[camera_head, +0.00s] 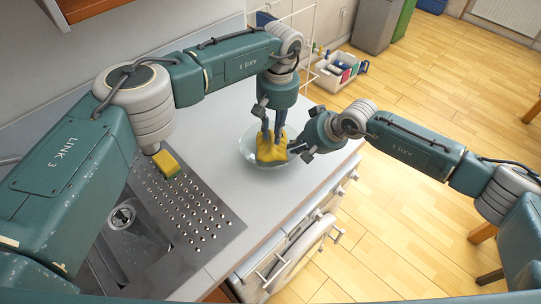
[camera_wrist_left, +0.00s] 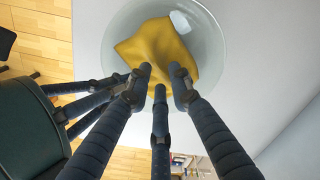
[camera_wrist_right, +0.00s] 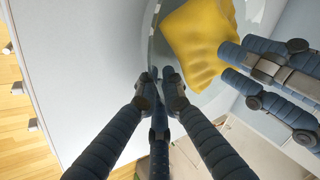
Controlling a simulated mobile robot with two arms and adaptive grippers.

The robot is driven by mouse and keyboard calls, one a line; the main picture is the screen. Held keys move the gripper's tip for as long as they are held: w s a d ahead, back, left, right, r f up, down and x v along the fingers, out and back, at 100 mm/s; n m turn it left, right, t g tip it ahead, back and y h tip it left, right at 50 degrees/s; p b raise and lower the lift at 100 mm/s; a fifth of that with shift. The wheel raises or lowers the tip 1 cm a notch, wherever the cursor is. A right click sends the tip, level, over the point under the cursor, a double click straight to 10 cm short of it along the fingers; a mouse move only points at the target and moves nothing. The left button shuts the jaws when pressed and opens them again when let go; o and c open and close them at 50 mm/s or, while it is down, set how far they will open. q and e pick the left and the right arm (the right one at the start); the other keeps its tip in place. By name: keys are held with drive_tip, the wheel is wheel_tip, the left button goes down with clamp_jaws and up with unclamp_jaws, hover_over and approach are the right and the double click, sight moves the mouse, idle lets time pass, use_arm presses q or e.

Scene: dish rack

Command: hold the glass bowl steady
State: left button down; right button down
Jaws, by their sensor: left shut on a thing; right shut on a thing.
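The clear glass bowl (camera_head: 246,150) stands upright on the pale counter with a crumpled yellow cloth (camera_head: 270,150) inside it. My left gripper (camera_head: 273,138) reaches down into the bowl and is shut on the cloth; the left wrist view shows its fingers (camera_wrist_left: 160,82) against the cloth (camera_wrist_left: 158,48) inside the bowl (camera_wrist_left: 112,30). My right gripper (camera_head: 294,149) comes from the right and is shut on the bowl's near-right rim. In the right wrist view its fingertips (camera_wrist_right: 161,80) pinch the glass edge (camera_wrist_right: 150,30), beside the cloth (camera_wrist_right: 195,40).
A metal sink drainboard (camera_head: 205,215) lies left of the bowl, with a yellow sponge (camera_head: 166,163) by it. A bin of bottles (camera_head: 340,72) stands beyond. The counter (camera_head: 225,105) around the bowl is clear.

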drive_tip(key=shift+w+r, duration=0.1)
use_arm(q)
wheel_tip(320, 180, up, 13)
idle(0.9)
use_arm(e)
drive_tip(key=c, duration=1.8)
unclamp_jaws()
drive_tip(key=shift+c, duration=0.2)
drive_tip(key=shift+d, duration=0.1)
drive_tip(key=v, duration=1.2)
use_arm(q)
drive_tip(key=shift+s+f, duration=0.1)
use_arm(e)
drive_tip(key=shift+d, duration=0.15)
